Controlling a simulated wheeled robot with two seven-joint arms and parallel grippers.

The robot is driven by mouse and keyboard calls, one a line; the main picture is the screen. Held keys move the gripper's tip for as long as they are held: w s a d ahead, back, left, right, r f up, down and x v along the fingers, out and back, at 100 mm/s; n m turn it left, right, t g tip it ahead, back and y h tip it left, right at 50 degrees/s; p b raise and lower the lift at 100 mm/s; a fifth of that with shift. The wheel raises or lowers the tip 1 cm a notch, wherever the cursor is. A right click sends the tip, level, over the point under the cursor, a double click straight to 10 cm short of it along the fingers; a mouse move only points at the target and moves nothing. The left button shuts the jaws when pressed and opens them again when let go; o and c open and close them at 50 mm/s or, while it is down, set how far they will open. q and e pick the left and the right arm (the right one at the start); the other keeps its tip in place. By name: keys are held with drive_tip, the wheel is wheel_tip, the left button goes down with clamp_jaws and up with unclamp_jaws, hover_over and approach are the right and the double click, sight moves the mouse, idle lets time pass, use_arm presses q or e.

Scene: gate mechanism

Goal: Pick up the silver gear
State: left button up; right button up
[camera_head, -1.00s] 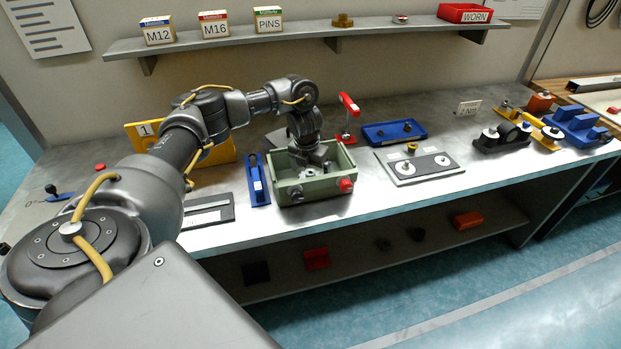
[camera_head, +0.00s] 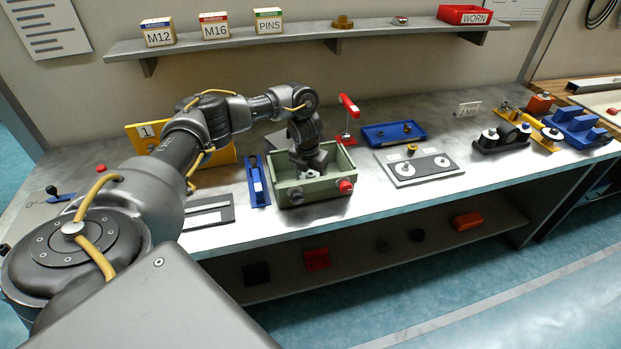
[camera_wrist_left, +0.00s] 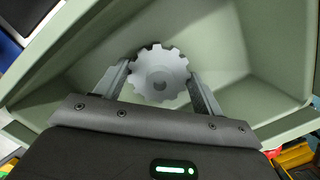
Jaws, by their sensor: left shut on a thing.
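Whether the gear touches the box floor is not clear. My right gripper is not in view.
The green box walls stand close around the gripper. A blue narrow holder (camera_head: 257,181) is at its left, a red-topped clamp (camera_head: 348,117) behind it, and a grey plate with white discs (camera_head: 419,167) at its right. A shelf (camera_head: 330,36) runs along the wall.

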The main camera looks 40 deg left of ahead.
sight(311, 173)
use_arm(q)
wheel_tip(311, 173, up, 10)
idle(0.5)
